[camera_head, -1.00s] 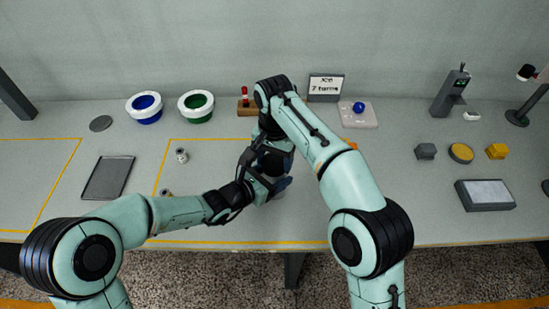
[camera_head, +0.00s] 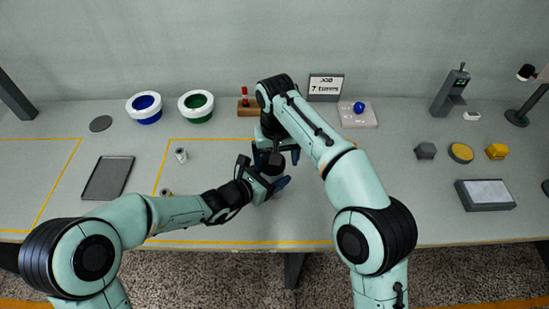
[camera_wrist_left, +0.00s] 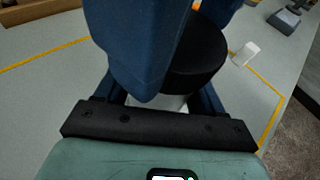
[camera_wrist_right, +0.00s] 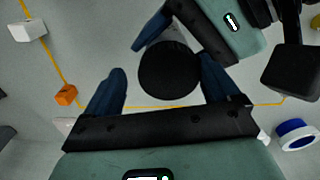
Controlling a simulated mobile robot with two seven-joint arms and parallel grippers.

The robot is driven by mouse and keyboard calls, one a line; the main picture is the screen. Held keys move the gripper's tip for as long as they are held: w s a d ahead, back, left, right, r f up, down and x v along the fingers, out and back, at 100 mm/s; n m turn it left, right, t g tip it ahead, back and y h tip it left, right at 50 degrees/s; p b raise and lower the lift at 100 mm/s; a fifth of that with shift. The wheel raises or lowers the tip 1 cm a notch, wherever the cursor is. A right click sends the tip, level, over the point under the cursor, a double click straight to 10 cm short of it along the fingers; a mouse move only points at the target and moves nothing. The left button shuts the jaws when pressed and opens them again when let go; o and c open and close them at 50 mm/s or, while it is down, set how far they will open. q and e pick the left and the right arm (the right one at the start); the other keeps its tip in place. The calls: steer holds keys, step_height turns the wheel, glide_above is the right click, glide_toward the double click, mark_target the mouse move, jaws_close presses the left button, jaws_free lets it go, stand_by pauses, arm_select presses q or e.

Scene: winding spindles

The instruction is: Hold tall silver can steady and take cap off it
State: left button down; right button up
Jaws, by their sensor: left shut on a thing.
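The tall silver can stands upright, capped by a black cap (camera_head: 272,163). In the left wrist view the cap (camera_wrist_left: 200,58) hides most of the can, with a pale strip of its body (camera_wrist_left: 172,103) below. My left gripper (camera_head: 274,181) is shut on the can's body below the cap. In the right wrist view its blue fingers flank the grey can body (camera_wrist_right: 166,38). My right gripper (camera_wrist_right: 160,88) is open, its blue fingers on either side of the cap (camera_wrist_right: 168,72), with a clear gap on the left. In the head view my right arm partly hides it.
A small silver can (camera_head: 181,155) stands to the left, near a dark tray (camera_head: 108,178). The front middle of the table is clear.

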arm_select(q)
steer(key=shift+s+d, duration=0.15)
steer(key=shift+d, duration=0.15)
arm_select(e)
steer(key=shift+s+a, duration=0.2)
steer(key=shift+a, duration=0.3)
